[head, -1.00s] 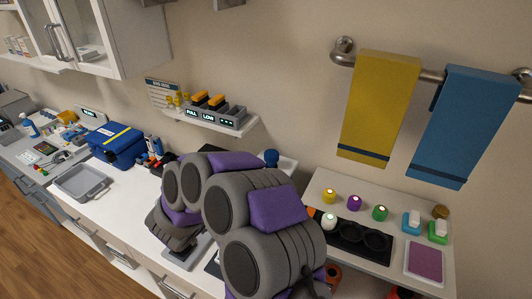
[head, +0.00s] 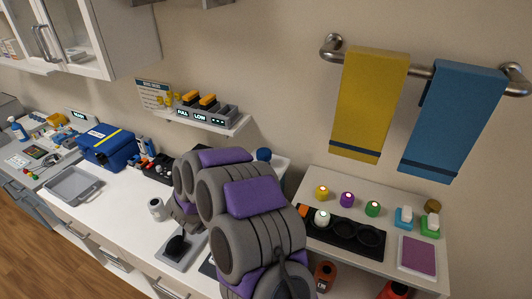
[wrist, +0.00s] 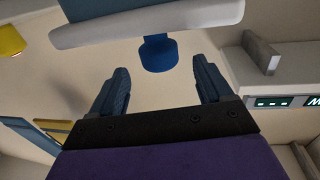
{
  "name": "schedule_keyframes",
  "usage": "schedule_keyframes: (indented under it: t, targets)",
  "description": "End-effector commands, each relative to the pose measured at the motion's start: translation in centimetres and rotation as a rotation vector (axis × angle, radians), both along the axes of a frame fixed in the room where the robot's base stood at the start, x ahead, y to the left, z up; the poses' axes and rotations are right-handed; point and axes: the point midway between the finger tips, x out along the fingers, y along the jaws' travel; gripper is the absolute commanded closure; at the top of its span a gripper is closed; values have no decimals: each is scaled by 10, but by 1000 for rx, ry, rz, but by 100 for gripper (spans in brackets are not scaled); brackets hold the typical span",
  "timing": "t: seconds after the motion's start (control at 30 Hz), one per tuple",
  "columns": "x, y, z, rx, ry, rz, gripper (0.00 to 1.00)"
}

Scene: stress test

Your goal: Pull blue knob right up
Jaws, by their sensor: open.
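The blue knob (head: 263,155) shows in the head view just behind my arm, beside a white surface; its lower part is hidden. In the wrist view the blue knob (wrist: 158,54) is near the top centre, joined to a white rounded bar (wrist: 150,20). My gripper (wrist: 160,68) is open and empty, its two dark blue fingers to the left and right of the knob's picture position. The knob appears beyond the fingertips or level with them; I cannot tell the exact gap. In the head view the gripper is hidden behind my purple and grey arm.
A wall shelf (head: 228,131) with charger-like boxes is near the knob's left. A blue case (head: 106,148) and a grey tray (head: 72,187) stand on the left counter. Coloured pucks and a black holder (head: 340,238) lie on the right counter. Towels hang on a rail above.

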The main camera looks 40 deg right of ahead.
Motion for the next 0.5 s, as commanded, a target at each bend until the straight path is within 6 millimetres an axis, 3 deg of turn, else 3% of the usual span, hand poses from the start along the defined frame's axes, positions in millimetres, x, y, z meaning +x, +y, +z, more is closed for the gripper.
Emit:
schedule_keyframes:
  t: [0.2, 0.5]
  targets:
    - [14, -39, 0, -2, -1, -4, 21]
    - [27, -70, 0, -1, -1, -1, 21]
